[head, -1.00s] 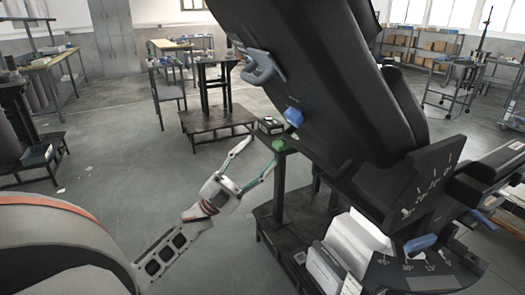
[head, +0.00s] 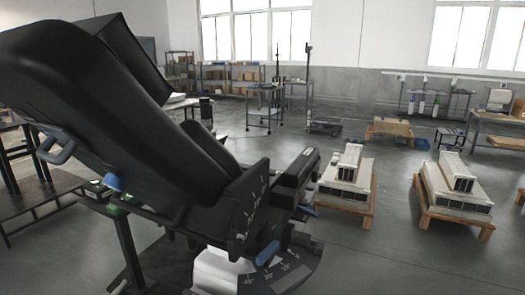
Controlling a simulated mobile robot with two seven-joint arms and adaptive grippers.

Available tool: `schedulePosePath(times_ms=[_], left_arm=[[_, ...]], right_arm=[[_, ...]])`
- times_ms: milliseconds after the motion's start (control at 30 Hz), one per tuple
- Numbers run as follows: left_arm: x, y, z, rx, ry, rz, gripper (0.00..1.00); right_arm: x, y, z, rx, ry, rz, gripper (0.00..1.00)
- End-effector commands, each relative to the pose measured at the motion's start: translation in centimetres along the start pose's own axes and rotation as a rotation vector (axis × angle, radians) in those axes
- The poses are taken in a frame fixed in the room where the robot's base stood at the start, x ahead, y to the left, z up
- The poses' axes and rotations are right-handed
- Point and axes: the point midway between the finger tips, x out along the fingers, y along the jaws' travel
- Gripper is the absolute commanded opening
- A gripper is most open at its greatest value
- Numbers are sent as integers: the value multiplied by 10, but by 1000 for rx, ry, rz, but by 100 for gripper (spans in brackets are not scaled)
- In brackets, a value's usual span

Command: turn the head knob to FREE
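A large black tilted unit (head: 110,110) fills the left of the head view. A blue-grey loop handle (head: 56,146) sticks out of its left side. A blue knob (head: 114,183) sits below it on the lower edge, close to a small green part (head: 117,209). A blue lever (head: 267,253) sits low by a dark plate (head: 248,208) with pale marks and a curved dial with a scale (head: 285,272). I cannot tell which of these is the head knob, and no FREE marking is legible. Neither of my grippers shows clearly.
Two white-and-black units on wooden pallets (head: 345,188) (head: 452,192) stand to the right. A wheeled cart (head: 264,108) and shelves with boxes (head: 232,78) are behind. A dark low stand (head: 35,200) is at the left. The grey floor at lower right is clear.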

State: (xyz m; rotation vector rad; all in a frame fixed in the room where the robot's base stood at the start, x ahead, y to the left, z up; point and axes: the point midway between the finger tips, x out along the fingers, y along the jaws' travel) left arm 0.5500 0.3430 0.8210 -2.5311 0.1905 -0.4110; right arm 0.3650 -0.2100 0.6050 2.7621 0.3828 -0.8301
Motion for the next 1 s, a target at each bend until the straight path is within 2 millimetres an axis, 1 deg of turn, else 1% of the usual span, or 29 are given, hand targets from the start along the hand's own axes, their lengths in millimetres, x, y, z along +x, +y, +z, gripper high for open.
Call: schedulePosePath(times_ms=[33,67,100,167,200,267,300,400,500,600,700,1000], left_arm=[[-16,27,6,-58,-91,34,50],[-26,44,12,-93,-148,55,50],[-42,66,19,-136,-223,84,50],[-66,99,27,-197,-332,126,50],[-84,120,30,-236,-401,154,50],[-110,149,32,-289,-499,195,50],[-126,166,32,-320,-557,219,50],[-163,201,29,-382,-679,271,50],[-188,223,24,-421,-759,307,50],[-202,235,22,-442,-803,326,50],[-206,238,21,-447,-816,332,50],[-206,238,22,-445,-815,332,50]], right_arm=[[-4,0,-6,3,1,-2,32],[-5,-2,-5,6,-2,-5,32],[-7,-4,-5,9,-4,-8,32],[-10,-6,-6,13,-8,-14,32],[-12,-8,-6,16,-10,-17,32],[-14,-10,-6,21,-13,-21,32],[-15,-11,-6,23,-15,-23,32],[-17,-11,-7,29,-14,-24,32],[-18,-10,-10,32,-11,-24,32],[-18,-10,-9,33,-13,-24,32],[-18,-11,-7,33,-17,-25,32],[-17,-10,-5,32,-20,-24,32]])
